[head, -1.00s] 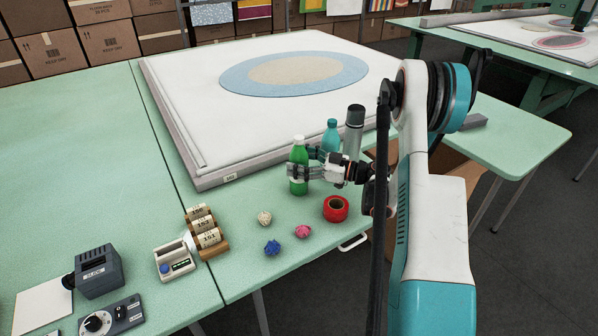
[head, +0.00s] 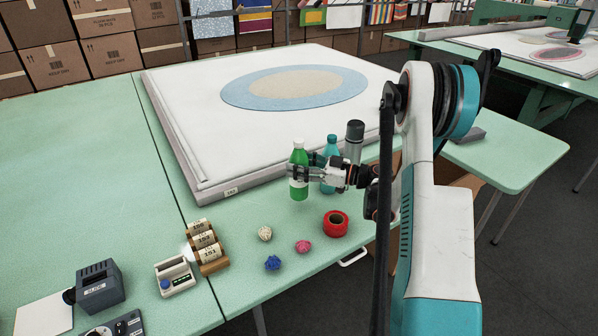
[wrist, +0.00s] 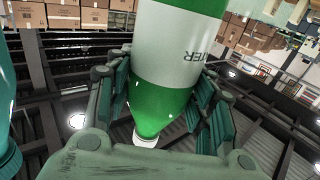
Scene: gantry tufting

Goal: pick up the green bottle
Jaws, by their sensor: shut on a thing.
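The green bottle (head: 299,191) has a white cap and a pale label and stands upright between the fingers of my gripper (head: 297,173). In the head view it is held slightly above the green table, near the corner of the white tufting frame. In the wrist view the bottle (wrist: 162,102) fills the middle, appearing upside down with its cap toward the fingers' base. My gripper (wrist: 160,95) is shut around it, with a finger on each side. The far side of the bottle is hidden.
A teal bottle (head: 332,146) and a grey cylinder (head: 354,140) stand close behind my gripper. In front lie a red tape roll (head: 336,223) and pink (head: 303,247), blue (head: 272,263) and cream (head: 265,233) balls. The white frame (head: 200,120) is behind.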

